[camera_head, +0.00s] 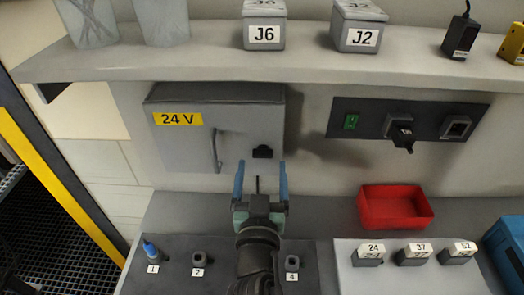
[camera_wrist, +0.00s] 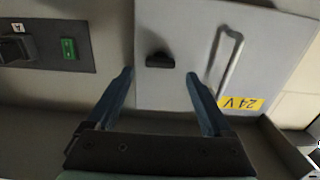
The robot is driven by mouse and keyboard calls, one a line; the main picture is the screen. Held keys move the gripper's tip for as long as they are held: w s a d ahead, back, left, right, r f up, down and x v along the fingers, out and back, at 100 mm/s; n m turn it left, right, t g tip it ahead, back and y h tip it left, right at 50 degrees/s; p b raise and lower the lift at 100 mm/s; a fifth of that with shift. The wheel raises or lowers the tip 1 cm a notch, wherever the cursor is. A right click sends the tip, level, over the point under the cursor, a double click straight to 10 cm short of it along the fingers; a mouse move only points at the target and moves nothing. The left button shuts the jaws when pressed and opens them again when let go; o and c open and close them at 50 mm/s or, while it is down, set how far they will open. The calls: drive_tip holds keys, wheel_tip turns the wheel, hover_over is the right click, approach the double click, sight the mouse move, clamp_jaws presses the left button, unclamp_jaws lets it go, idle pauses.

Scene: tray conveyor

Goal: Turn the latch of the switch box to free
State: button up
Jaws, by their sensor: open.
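The switch box (camera_head: 190,145) is a grey wall cabinet with a yellow 24 V label and a bar handle (camera_head: 216,152). Its door is shut. The latch (camera_head: 263,152) is a small black knob at the door's right edge in the head view. In the wrist view, which is turned over, the latch (camera_wrist: 159,60) lies ahead between the finger lines, and the box door (camera_wrist: 190,30) fills the upper right. My gripper (camera_head: 261,172) is open and empty, just below and in front of the latch. It also shows in the wrist view (camera_wrist: 160,85), apart from the latch.
A dark wall panel (camera_head: 345,105) with a green switch and sockets is right of the box. A red bin (camera_head: 395,207) stands on the bench. Numbered holders (camera_head: 198,258) and small labelled blocks (camera_head: 417,254) sit in front. A shelf (camera_head: 200,65) runs above the box.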

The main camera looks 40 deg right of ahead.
sight(263, 156)
drive_tip(key=shift+p+x, duration=0.45)
drive_tip(key=shift+x, duration=1.25)
drive_tip(key=shift+c, duration=0.2)
clamp_jaws()
